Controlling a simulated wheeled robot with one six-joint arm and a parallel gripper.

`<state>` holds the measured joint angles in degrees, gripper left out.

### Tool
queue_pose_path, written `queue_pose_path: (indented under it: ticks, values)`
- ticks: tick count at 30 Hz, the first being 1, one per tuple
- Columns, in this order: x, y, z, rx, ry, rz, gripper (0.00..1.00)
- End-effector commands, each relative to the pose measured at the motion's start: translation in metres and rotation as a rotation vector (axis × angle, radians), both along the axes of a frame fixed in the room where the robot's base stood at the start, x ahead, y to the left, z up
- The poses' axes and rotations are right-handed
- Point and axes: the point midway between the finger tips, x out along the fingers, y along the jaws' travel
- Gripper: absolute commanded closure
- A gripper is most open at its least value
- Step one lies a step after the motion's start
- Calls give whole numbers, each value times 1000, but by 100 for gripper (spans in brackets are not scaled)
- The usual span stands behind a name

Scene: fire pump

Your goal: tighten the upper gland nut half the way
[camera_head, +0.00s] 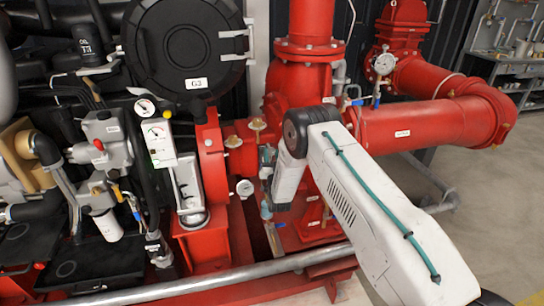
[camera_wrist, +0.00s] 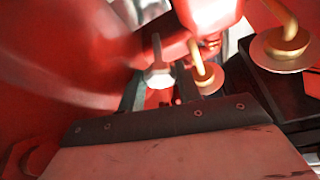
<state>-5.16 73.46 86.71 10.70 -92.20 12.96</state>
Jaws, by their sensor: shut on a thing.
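A pale grey hex nut on a stud, the gland nut (camera_wrist: 158,76), shows near the middle of the wrist view, against red pump casting. My gripper (camera_wrist: 158,88) has a dark finger on each side of this nut and is shut on it. In the head view my gripper (camera_head: 267,165) is beside the red pump housing, partly hidden by my wrist. The nut cannot be made out there.
Brass hooked fittings with round discs (camera_wrist: 205,76) stand close right of the nut. A large red pipe (camera_head: 430,122) runs behind my arm. A grey rail (camera_head: 220,281) crosses in front. Open floor lies right.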

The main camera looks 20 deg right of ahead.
Motion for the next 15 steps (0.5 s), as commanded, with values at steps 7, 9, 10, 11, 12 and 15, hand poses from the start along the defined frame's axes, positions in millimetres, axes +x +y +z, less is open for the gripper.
queue_pose_path:
  ticks: [7,9,10,11,12,15]
  values:
    - [0,1,0,68,1,0,89]
    - [0,2,0,108,1,0,89]
    - [0,2,0,129,2,1,89]
    - [0,2,0,150,2,1,89]
    - [0,2,0,180,1,0,89]
    - [0,3,1,263,1,0,89]
